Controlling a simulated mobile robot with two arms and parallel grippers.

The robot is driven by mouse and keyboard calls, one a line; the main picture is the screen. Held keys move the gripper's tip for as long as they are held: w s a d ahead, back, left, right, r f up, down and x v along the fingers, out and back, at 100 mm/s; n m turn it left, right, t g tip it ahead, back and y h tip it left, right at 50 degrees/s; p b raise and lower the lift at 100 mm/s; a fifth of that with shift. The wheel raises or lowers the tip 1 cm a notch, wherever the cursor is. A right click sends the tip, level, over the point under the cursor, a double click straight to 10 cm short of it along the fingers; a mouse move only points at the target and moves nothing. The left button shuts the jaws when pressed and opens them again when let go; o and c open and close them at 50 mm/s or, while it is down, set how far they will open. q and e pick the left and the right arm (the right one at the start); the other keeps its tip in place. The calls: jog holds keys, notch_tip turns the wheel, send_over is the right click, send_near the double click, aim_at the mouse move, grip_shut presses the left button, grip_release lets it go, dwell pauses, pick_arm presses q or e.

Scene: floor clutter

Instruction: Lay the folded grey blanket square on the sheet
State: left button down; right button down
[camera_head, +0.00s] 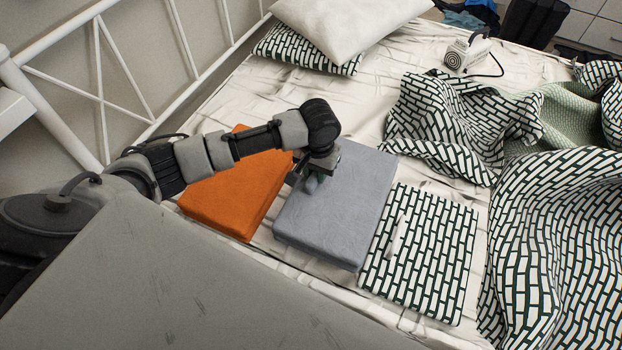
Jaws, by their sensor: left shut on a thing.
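The folded grey blanket (345,215) lies on the white sheet (360,125) of the bed, between an orange folded piece and a patterned folded piece. Its edges run slightly askew to the picture. My left gripper (312,184) comes down onto its left part and is shut on the blanket. The fingertips are partly hidden by the wrist, so the exact grip is hard to see. My right gripper is not in view.
An orange folded blanket (225,204) lies close on the left. A patterned folded cloth (430,260) with a small white object (397,236) lies close on the right. A rumpled patterned duvet (555,240) covers the right side. Pillows (340,25) and a white device (466,53) are farther back.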

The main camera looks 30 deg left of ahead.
pick_arm(q)
jog(key=a, duration=0.1)
jog(key=w+f, duration=0.1)
jog(key=a, duration=0.1)
jog(key=shift+w+a+f, duration=0.3)
jog(key=shift+a+f, duration=0.05)
jog(key=shift+f+b, duration=0.45)
jog(key=shift+f, duration=1.6)
jog(key=c, duration=0.9)
grip_release()
notch_tip(320, 180, up, 12)
jog(key=shift+p, duration=0.9)
jog(key=shift+d, duration=0.15)
